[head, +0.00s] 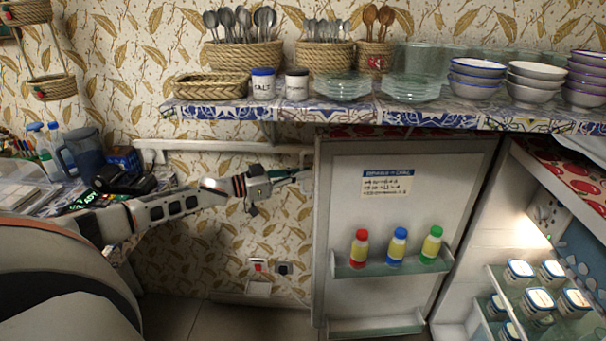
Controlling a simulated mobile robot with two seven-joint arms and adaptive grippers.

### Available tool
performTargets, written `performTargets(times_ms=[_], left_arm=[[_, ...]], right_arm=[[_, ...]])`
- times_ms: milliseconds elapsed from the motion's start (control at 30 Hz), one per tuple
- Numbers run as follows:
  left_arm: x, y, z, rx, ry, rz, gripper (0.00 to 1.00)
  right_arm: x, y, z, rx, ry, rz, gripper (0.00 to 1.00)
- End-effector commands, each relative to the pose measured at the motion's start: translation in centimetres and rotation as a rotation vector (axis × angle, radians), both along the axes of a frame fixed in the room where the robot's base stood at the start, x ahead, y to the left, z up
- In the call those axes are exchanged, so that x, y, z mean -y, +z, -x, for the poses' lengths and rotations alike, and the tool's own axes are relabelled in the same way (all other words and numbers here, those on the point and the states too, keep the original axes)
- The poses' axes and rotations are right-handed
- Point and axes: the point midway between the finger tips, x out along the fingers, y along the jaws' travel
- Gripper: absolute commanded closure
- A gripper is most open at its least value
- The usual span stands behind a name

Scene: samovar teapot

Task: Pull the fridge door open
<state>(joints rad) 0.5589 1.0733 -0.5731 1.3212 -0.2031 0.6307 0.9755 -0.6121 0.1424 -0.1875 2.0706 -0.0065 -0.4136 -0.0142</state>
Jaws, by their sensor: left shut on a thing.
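The fridge door (345,215) stands swung wide open below the shelf, with its inner face towards me. Its door shelf (375,268) holds bottles with red, blue and green caps. The lit fridge inside (505,225) shows at the right, with lidded jars on a glass shelf. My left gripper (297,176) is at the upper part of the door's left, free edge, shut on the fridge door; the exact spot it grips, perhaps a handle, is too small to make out. My right gripper is not in view.
Above the door runs a tiled shelf (262,108) with glass plates (343,86), bowls (478,70), baskets and cutlery. A counter at the left carries a blue pitcher (84,150) and a dark phone-like thing. The floor left of the door looks clear.

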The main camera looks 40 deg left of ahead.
Motion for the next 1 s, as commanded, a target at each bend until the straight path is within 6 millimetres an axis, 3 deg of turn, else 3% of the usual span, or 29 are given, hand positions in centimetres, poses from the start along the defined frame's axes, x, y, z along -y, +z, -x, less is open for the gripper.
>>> performTargets(times_ms=[33,100,133,567,1000], left_arm=[[-0.1,-0.2,0.0,-0.003,0.001,-0.002,1.00],[-0.1,-0.2,0.0,-0.003,0.001,-0.002,0.77],[-0.1,-0.2,0.0,-0.003,0.001,-0.002,0.76],[-0.3,-0.1,0.5,-0.002,0.000,-0.001,0.76],[-3.2,-0.3,5.5,-0.007,0.000,-0.002,0.76]], right_arm=[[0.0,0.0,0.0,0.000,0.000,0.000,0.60],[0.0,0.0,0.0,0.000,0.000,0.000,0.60],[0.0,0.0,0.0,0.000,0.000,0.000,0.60],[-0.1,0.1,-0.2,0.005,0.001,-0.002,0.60],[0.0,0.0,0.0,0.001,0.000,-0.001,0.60]])
